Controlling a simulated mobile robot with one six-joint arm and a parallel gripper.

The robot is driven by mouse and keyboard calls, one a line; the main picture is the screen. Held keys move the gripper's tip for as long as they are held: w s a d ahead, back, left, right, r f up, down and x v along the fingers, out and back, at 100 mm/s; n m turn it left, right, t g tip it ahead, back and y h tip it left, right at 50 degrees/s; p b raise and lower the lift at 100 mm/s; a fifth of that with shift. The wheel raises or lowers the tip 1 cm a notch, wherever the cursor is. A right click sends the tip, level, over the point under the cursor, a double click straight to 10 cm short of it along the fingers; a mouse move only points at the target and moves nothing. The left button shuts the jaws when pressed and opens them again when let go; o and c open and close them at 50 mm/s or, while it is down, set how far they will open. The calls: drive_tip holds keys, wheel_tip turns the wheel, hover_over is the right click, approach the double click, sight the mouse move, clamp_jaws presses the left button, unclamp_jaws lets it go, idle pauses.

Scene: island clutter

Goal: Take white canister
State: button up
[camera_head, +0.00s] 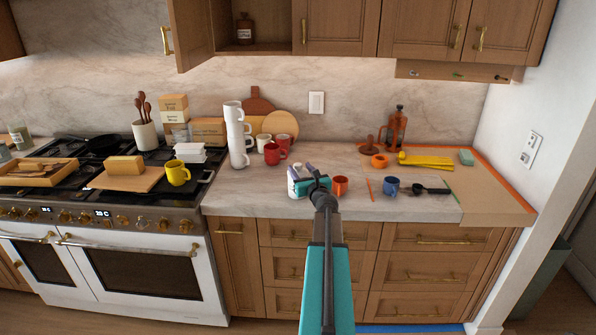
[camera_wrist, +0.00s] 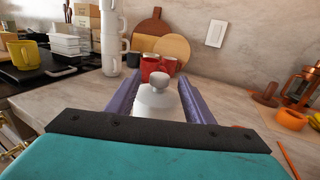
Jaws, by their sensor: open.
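The white canister (camera_wrist: 158,101) has a rounded shoulder and a pale knob on top, and it stands on the marble counter. In the head view the white canister (camera_head: 293,183) shows only partly, behind the end of my arm. My gripper (camera_wrist: 160,103) is open, with one purple finger on each side of the canister. The fingers do not visibly close on it, and I cannot tell whether either touches it. In the head view my gripper (camera_head: 305,174) is at the canister near the counter's middle. The canister's lower part is hidden by the gripper body in the wrist view.
Red mugs (camera_head: 276,153) and a stack of white mugs (camera_head: 238,135) stand behind and left. An orange-red mug (camera_head: 340,186) stands close on the right. A blue mug (camera_head: 391,187) is farther right. A stove (camera_head: 110,200) is at left. The counter (camera_head: 330,157) behind the canister is fairly clear.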

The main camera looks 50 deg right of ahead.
sight(299, 167)
drive_tip(key=shift+p+x, duration=0.6)
drive_tip(key=shift+x, duration=1)
clamp_jaws()
drive_tip(key=shift+r, duration=0.1)
